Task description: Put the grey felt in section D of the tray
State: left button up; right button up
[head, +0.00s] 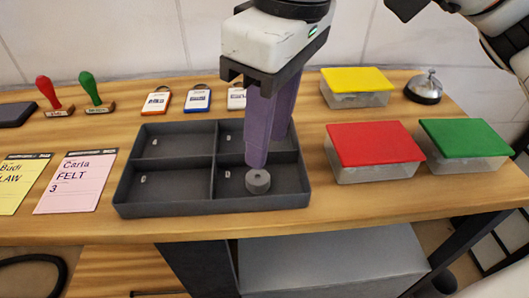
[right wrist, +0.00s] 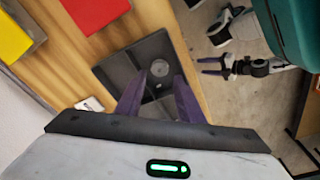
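The grey felt (head: 258,181), a small round disc with a dark centre, lies in the front right compartment of the dark tray (head: 165,211). It also shows in the right wrist view (right wrist: 160,68). The tray has a two-by-two grid; its small white section marks are too small to read. My right gripper (head: 268,150) points down over that compartment, its purple fingers apart. In the right wrist view, the felt shows beyond and between the fingertips (right wrist: 160,96), not gripped. My left gripper (right wrist: 212,66) appears small in the right wrist view, away from the tray, its fingers apart.
Boxes with red (head: 375,143), green (head: 465,137) and yellow (head: 356,80) lids and a bell (head: 424,88) stand right of the tray. Tags (head: 197,100) lie behind it. A pink card (head: 76,182) reading "Carla FELT 3", a yellow card (head: 20,182) and stamps (head: 92,95) are left.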

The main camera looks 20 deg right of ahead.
jog(key=r, duration=0.4)
jog(key=shift+s+d+r, duration=0.15)
jog(key=shift+s+r, duration=0.05)
jog(key=shift+r, duration=0.2)
dwell(0.4)
dwell(1.0)
dwell(0.5)
